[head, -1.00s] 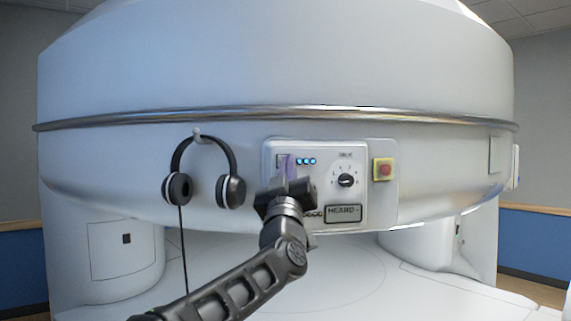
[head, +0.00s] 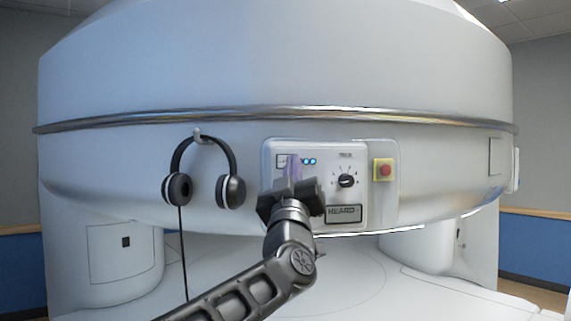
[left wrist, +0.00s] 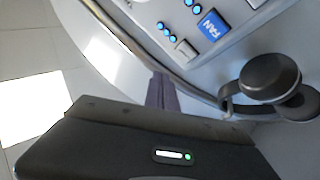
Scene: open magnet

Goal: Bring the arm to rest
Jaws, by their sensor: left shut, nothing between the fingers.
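My left gripper (head: 294,168) is in front of the control panel (head: 380,214) on the white magnet housing in the head view. Its fingers are shut with nothing between them, and they cover part of the panel's left side. In the left wrist view the closed fingers (left wrist: 162,92) point toward the panel's edge, near a blue FAN button (left wrist: 212,26). I cannot tell whether the fingertips touch the panel. My right gripper is not in view.
Black headphones (head: 230,191) hang from a hook left of the panel, with a cord running down. The panel carries a dial (head: 347,181), a HEARD button (head: 344,214) and a red button on yellow (head: 384,170). A metal rail (head: 280,113) runs above.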

